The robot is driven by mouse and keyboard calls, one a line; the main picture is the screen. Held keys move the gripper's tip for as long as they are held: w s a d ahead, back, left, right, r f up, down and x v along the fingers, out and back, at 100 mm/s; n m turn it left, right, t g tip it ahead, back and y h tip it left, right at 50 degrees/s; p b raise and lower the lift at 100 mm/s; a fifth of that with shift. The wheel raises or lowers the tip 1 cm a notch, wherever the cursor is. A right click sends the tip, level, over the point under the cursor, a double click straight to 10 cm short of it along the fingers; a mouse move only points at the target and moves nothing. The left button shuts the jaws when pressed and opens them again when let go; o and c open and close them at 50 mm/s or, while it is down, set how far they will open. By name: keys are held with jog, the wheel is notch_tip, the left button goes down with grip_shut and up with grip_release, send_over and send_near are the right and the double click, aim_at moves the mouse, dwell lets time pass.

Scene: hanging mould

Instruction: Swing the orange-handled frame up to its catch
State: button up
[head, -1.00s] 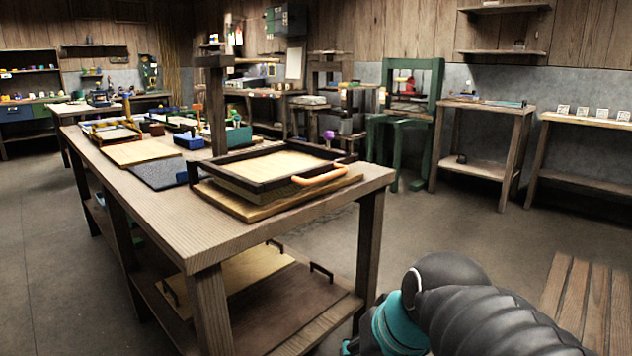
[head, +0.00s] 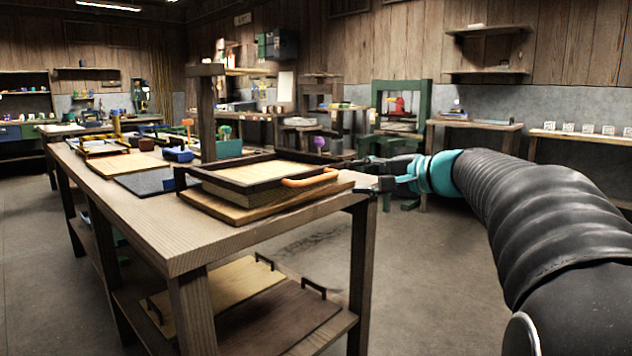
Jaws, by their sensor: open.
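The dark wooden frame (head: 238,185) lies flat over a pale mould block near the front right end of the long table. Its orange handle (head: 311,178) is a curved bar on the frame's near right side. A wooden post (head: 207,118) with a short top arm stands behind the frame; I cannot make out the catch on it. My gripper (head: 366,174) is open, at about handle height, just right of the handle and the table corner. It appears apart from the handle. Its fingertips are small and dark, so their exact gap is hard to see.
The long wooden table (head: 150,222) holds a dark flat mat (head: 150,184) and several small tools left of the frame. Boards with handles lie on its lower shelf. A green press stand (head: 428,100) stands behind my arm. The floor right of the table is open.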

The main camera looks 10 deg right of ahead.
aim_at(323, 178)
jog(key=x, duration=1.1)
jog(key=shift+w+a, duration=0.3)
grip_shut()
